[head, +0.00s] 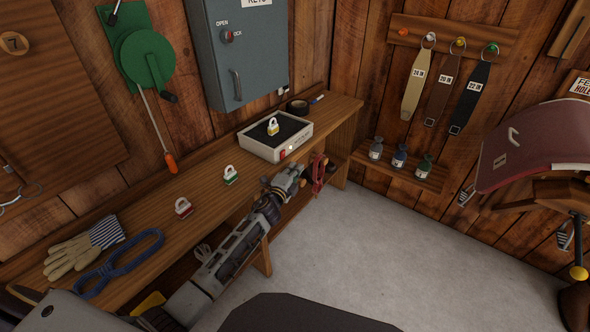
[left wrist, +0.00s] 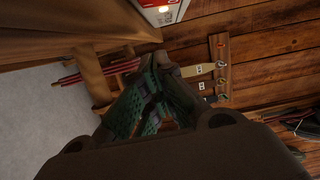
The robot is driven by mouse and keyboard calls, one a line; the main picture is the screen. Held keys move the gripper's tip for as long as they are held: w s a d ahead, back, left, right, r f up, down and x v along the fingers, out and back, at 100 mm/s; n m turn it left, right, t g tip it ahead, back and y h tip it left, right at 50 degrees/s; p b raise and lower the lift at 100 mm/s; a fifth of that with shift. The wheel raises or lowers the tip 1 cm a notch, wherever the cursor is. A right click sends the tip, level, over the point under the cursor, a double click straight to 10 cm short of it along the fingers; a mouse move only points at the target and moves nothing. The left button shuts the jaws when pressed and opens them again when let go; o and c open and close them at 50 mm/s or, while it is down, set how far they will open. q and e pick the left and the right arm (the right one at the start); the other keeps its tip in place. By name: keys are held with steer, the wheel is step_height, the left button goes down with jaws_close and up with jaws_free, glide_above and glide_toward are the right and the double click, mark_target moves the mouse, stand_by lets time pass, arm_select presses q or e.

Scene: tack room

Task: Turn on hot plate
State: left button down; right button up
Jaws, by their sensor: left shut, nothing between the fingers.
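The hot plate (head: 276,136) is a white box with a black top on the wooden bench. Its front has a red part (head: 283,154) and a small pale spot. In the left wrist view, the front of the hot plate (left wrist: 163,14) is at the top edge, with red areas and a bright glowing spot. A yellow-and-white padlock (head: 273,127) stands on its top. My left gripper (head: 301,169) is shut and empty, in front of and slightly below the hot plate, apparently apart from it. Its green fingers (left wrist: 156,62) show together in the left wrist view. My right gripper is not in view.
Two more padlocks, red (head: 183,207) and green (head: 230,175), gloves (head: 82,250) and a blue rope (head: 120,265) are on the bench (head: 195,188). Black tape (head: 297,106) lies behind the hot plate. A grey cabinet (head: 240,50) hangs above. Open floor (head: 365,240) is right.

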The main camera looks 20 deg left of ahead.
arm_select(q)
steer(key=s+a, duration=0.1)
steer(key=s, duration=0.8)
steer(key=shift+s+a+f+p, duration=0.15)
steer(key=shift+s+p, duration=0.15)
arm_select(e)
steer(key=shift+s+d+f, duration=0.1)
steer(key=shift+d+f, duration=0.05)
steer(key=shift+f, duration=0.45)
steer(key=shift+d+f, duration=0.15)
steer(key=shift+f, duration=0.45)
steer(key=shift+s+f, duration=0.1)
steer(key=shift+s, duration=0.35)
